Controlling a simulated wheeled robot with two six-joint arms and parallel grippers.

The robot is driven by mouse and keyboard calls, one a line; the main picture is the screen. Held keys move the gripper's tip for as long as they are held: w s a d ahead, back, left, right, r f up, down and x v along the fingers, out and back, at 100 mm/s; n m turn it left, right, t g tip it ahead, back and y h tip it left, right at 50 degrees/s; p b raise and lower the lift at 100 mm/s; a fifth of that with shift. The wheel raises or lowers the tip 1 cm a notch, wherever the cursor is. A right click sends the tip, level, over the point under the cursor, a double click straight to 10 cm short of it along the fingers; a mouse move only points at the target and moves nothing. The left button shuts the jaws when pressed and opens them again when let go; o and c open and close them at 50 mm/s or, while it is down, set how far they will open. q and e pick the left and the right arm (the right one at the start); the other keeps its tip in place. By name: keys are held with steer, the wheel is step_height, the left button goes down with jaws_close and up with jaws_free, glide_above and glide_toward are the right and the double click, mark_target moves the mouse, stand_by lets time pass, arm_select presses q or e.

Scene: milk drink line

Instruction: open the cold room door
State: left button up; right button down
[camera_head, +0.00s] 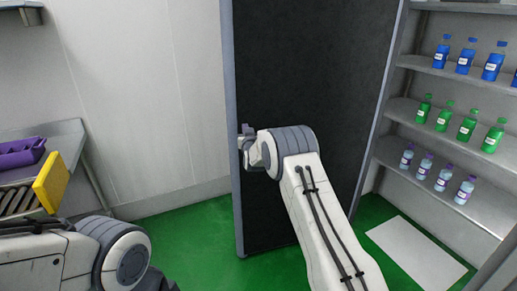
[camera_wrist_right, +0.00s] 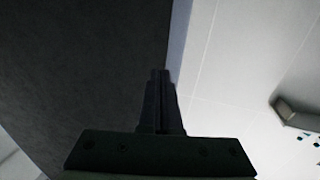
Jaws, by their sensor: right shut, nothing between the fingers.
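The cold room door (camera_head: 300,75) is a tall dark panel with a light grey edge in the middle of the head view. It stands upright between the pale wall and the shelves. My right gripper (camera_head: 243,142) is at the door's left edge, about halfway down, with the forearm across the dark face. In the right wrist view, the right gripper (camera_wrist_right: 160,75) is shut and empty, with its fingertips near the door's edge (camera_wrist_right: 181,40). No handle can be made out. My left arm is at the lower left, its gripper not visible.
Shelves (camera_head: 480,92) with blue, green and clear bottles stand at the right. A metal table (camera_head: 65,135) with a purple bin (camera_head: 20,153) and a yellow object (camera_head: 50,183) is at the left. Green floor (camera_head: 190,235) is clear left of the door. A white mat (camera_head: 415,252) lies below the shelves.

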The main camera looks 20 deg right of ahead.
steer(key=s+a+f+n+g+y+b, duration=0.1)
steer(key=s+a+n+g+y, duration=0.2)
steer(key=s+a, duration=1.1)
steer(key=s+a+f+n+g+y+b, duration=0.25)
steer(key=s+a+g, duration=0.55)
steer(key=s, duration=0.9)
steer(key=s+d+f+n+g+h+p, duration=0.1)
steer(key=s+g, duration=0.5)
steer(key=s, duration=2.6)
steer(key=shift+d+f+n+g+h, duration=0.45)
steer(key=shift+d+n, duration=0.35)
steer(key=shift+n, duration=0.35)
steer(key=shift+w, duration=0.1)
